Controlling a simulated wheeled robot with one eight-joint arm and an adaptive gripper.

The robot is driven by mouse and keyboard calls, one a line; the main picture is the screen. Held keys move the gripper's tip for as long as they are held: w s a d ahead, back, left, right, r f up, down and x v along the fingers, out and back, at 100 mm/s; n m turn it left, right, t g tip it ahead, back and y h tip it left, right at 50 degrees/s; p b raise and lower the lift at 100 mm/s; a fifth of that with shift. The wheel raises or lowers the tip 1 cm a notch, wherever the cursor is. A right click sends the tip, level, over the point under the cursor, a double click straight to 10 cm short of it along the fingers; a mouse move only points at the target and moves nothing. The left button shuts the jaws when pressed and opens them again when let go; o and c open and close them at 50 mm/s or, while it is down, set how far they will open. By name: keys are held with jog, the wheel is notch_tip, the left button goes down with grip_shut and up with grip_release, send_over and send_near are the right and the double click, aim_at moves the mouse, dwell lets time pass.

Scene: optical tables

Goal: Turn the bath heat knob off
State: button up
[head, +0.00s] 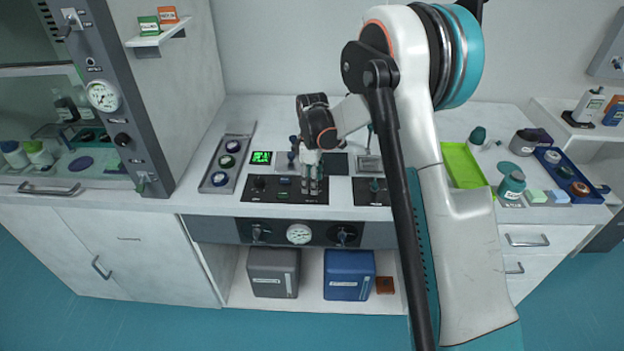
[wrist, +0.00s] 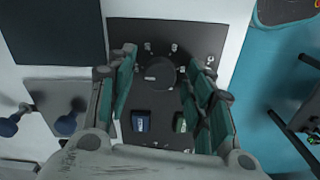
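A black control panel (head: 265,196) lies on the bench, with a blue rocker switch (head: 285,181) and a dark knob (head: 259,183) on its left half. In the wrist view, a round black knob (wrist: 161,75) with a pale pointer mark sits between my gripper's fingers (wrist: 166,88). White scale marks surround the knob. The fingers stand apart on either side; I cannot tell if they touch it. In the head view, my gripper (head: 313,188) points down over the panel's right part and hides this knob. The labels are too small to identify the bath heat knob.
A green switch (wrist: 181,122) and the blue switch (wrist: 140,121) sit beside the knob. Blue-handled levers (wrist: 65,124) rise close by. Another small black panel (head: 366,196) is to the right.

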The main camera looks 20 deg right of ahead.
jog(key=shift+r, duration=0.1)
notch_tip(320, 180, up, 12)
dwell(0.5)
jog(key=s+r+m+t, duration=0.2)
jog(key=s+r+m, duration=0.1)
jog(key=s+r, duration=0.4)
jog(key=s+r+m+t, duration=0.1)
jog(key=s+r+m, duration=0.3)
jog(key=s, duration=0.6)
jog(key=s+f+m+t, duration=0.2)
jog(key=s+m+t, duration=0.2)
jog(key=s, duration=1.2)
jog(key=shift+s+m, duration=0.35)
jog(key=shift+m, duration=0.35)
